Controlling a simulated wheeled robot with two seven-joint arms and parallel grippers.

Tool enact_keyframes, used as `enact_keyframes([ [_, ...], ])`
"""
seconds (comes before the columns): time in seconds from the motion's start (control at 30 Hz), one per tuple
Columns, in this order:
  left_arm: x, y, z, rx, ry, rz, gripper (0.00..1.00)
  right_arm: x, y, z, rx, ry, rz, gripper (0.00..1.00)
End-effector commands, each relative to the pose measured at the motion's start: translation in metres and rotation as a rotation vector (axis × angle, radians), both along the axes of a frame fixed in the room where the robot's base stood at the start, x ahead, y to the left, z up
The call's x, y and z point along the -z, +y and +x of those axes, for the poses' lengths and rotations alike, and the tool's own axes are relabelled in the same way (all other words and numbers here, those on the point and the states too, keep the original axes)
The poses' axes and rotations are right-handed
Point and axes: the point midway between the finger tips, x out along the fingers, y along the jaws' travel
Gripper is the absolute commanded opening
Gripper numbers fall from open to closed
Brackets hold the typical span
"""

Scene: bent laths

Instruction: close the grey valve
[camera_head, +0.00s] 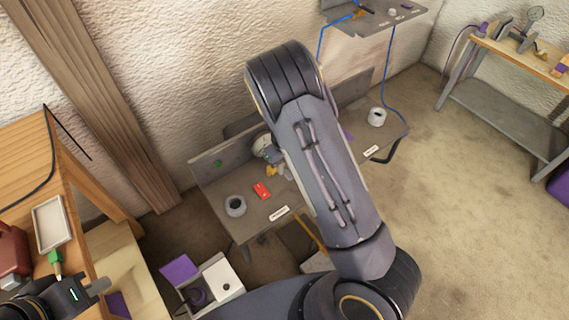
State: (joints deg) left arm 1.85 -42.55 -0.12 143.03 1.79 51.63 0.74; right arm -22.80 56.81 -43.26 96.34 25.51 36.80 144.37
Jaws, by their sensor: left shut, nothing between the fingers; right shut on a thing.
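I cannot pick out the grey valve with certainty. A rounded grey-white fitting (262,146) with a yellow part beside it stands at the back of the grey bench (222,193), partly hidden by my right arm. My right arm crosses the middle of the view and covers part of the bench. Its gripper is hidden behind the arm, so I cannot see what it touches. My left gripper (100,286) is at the lower left, shut and empty, beside the wooden table and well away from the bench.
A grey ring-shaped thing (235,206) and a red piece (262,190) lie on the bench. A white roll (376,117) is at its right end. A white tray (51,222) lies on the wooden table (85,200). A white box (222,282) stands below.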

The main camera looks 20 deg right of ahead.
Motion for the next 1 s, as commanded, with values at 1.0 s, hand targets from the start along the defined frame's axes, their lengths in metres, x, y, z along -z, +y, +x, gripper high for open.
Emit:
enact_keyframes([
  [1.0,-0.004,0.000,0.000,0.000,0.000,0.000,0.00,-0.038,0.001,0.001,-0.001,-0.005,0.001,0.38],
])
